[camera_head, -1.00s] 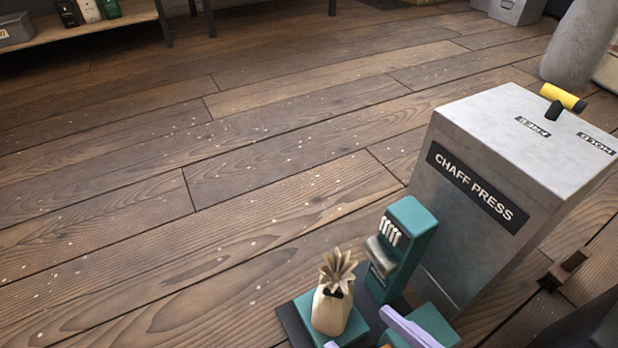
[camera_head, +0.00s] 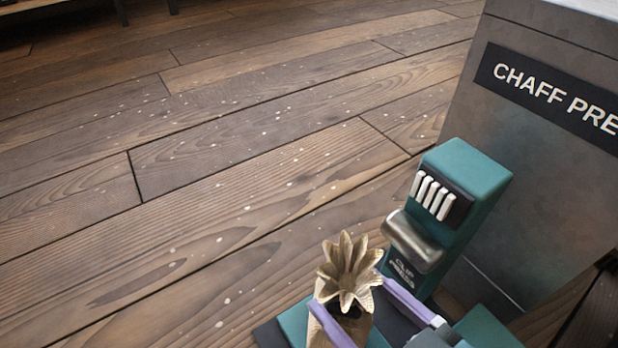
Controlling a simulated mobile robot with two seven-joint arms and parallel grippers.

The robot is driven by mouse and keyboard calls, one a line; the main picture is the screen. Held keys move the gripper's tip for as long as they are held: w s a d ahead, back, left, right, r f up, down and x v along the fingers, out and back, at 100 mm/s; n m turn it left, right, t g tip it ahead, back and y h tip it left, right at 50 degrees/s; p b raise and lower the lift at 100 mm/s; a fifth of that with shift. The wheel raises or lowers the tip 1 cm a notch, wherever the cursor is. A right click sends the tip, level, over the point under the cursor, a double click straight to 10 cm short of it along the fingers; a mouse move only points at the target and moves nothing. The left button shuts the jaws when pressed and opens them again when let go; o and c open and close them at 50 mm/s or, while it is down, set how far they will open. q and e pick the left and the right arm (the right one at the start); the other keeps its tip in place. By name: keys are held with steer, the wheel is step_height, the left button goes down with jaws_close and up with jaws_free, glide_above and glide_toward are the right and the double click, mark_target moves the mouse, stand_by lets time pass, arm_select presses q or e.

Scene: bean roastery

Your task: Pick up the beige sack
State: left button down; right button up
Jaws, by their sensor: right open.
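The beige sack (camera_head: 346,272) stands upright on a teal base plate (camera_head: 294,322) at the bottom middle, its gathered top fanned out in folds. My right gripper (camera_head: 350,293) is open, with one purple finger in front of the sack on the left and the other at its right side, near the neck. I cannot tell whether either finger touches it. The sack's lower body is partly hidden by the near finger and cut off by the frame's bottom edge. My left gripper is not in view.
A teal machine (camera_head: 467,172) with white clips and a metal ledge stands just behind and right of the sack. The large grey chaff press (camera_head: 520,190) rises behind it at right. The wooden floor (camera_head: 200,200) to the left is open.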

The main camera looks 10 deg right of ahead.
mark_target(327, 286)
steer(key=w+f+b, duration=0.1)
steer(key=w+a+f+b, duration=0.1)
steer(key=w+b, duration=0.1)
steer(key=shift+w+a+f, duration=0.1)
steer(key=shift+w+f, duration=0.05)
steer(key=shift+w+a+b, duration=0.25)
steer(key=shift+w+b, duration=0.15)
steer(key=shift+w, duration=0.15)
steer(key=shift+c, duration=0.4)
jaws_close()
stand_by(0.4)
